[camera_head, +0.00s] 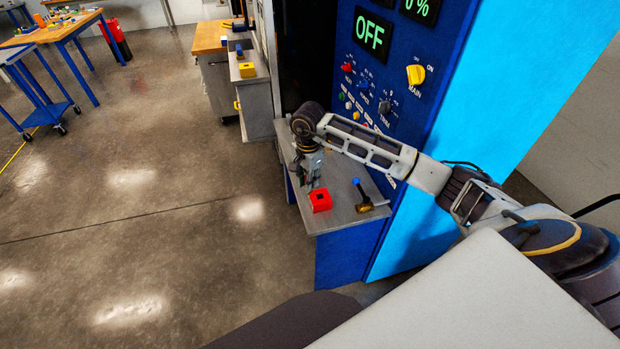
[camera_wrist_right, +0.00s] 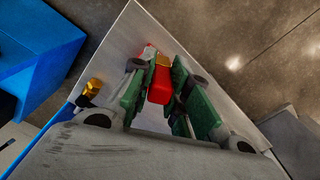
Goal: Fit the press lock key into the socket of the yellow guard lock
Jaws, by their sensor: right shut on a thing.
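My right gripper (camera_head: 315,186) points down just above a red block (camera_head: 320,201) on the grey shelf of the blue press. In the right wrist view, the green-padded fingers of the right gripper (camera_wrist_right: 160,88) are shut on a red piece (camera_wrist_right: 159,84), which looks like the press lock key. More red shows behind it, and I cannot tell whether the key and block touch. The key is not clear in the head view. A yellow block (camera_head: 247,70), probably the guard lock, sits on a grey bench farther back; its socket is too small to make out. My left gripper is not in view.
A brass-headed hammer (camera_head: 364,207) with a blue handle stands on the shelf (camera_head: 343,216), right of the red block. The press panel (camera_head: 400,80) with its knobs and "OFF" display rises behind my right arm. Open floor (camera_head: 180,190) lies to the left.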

